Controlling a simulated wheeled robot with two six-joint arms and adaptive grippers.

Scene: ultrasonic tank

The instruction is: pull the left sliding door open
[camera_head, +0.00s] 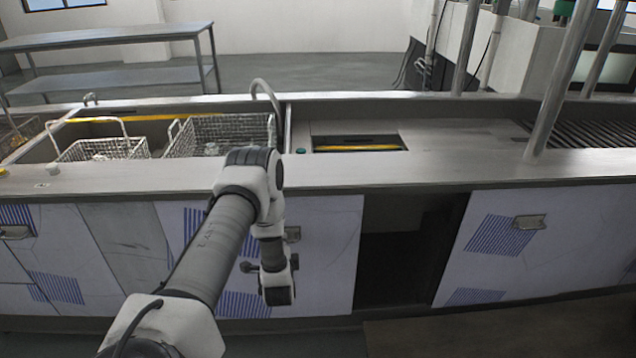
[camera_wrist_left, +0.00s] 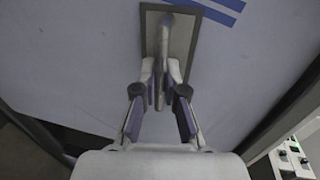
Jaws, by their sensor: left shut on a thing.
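The left sliding door (camera_head: 330,250) is a white panel with blue stripes under the counter. A dark opening (camera_head: 405,265) shows at its right edge. Its metal handle (camera_head: 292,234) is partly hidden behind my left arm in the head view. In the left wrist view, the handle (camera_wrist_left: 165,32) is a bar on a rectangular plate, in front of the pale door (camera_wrist_left: 235,70). My left gripper (camera_wrist_left: 160,72) is shut on the handle bar, one finger on each side. My right gripper is not in view.
Another striped door (camera_head: 560,235) with a handle (camera_head: 529,222) stands right of the opening. Above runs a steel counter (camera_head: 430,170) with wire baskets (camera_head: 215,132) in a sunken tank at left. Metal posts (camera_head: 565,75) rise at the right.

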